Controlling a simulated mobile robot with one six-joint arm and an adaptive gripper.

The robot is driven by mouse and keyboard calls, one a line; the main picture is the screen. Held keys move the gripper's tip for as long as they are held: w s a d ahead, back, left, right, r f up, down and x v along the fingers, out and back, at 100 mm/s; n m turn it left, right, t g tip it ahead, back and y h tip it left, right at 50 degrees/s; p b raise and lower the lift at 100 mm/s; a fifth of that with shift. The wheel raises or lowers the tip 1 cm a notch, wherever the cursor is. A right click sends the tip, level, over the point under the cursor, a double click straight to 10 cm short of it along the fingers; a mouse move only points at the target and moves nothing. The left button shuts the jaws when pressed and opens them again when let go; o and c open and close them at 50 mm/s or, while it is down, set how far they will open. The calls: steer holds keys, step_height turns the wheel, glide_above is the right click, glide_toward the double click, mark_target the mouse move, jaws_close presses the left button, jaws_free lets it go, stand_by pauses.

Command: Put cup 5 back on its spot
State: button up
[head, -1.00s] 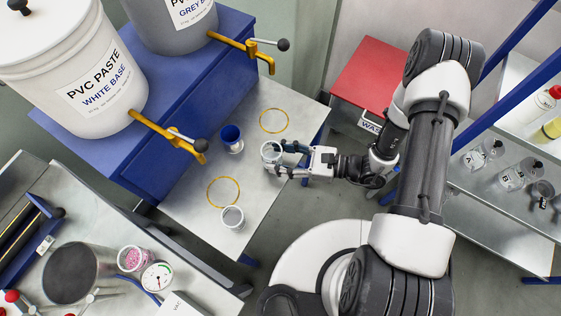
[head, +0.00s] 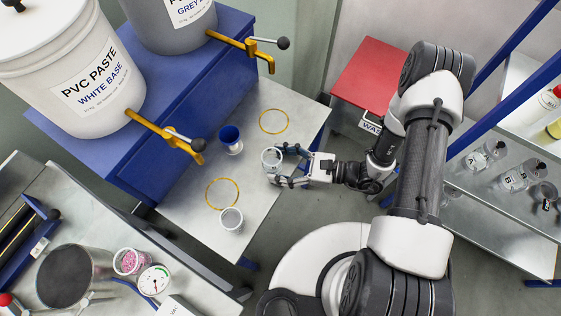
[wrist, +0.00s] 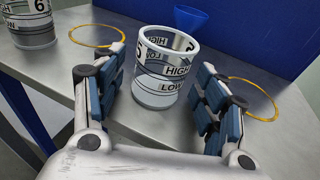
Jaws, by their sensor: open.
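A clear cup with black bands and the words HIGH and LOW (wrist: 165,72) stands upright on the steel table; a partly visible mark at its left looks like a 5. It also shows in the head view (head: 270,159). My gripper (head: 279,164) is open, one finger on each side of this cup, with gaps visible in the wrist view (wrist: 162,75). One gold ring (head: 274,121) lies beyond the cup, and another (head: 222,193) lies nearer the front left. Both rings are empty and apart from the cup. The cup's underside is hidden.
A second clear cup, marked 6 (wrist: 32,22), stands beside the front ring; it shows in the head view too (head: 231,219). A blue funnel-topped cup (head: 231,138) stands by the blue stand (head: 190,110). The table (head: 185,208) is bare between them. Its edge is near my gripper.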

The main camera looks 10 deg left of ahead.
stand_by(0.3)
steer(key=shift+r, duration=0.2)
steer(key=d+r+p, duration=0.2)
steer(key=d, duration=1)
steer(key=s+d+r+n+t+h, duration=0.1)
steer(key=r+n+h, duration=0.4)
steer(key=r, duration=0.6)
steer(key=s+d+r+n+t+h, duration=0.1)
steer(key=s+d+r+n+h, duration=0.3)
steer(key=r+n, duration=0.3)
steer(key=s+d+r+n+t+h, duration=0.1)
steer(key=s+r+n+h, duration=0.3)
steer(key=r, duration=1.1)
steer(key=d+n+h, duration=0.1)
steer(key=n+h, duration=0.1)
steer(key=h, duration=0.1)
steer(key=shift+s+d+n+t, duration=0.2)
steer(key=shift+s+n+t, duration=0.1)
steer(key=shift+s+n, duration=0.1)
steer(key=shift+c, duration=0.3)
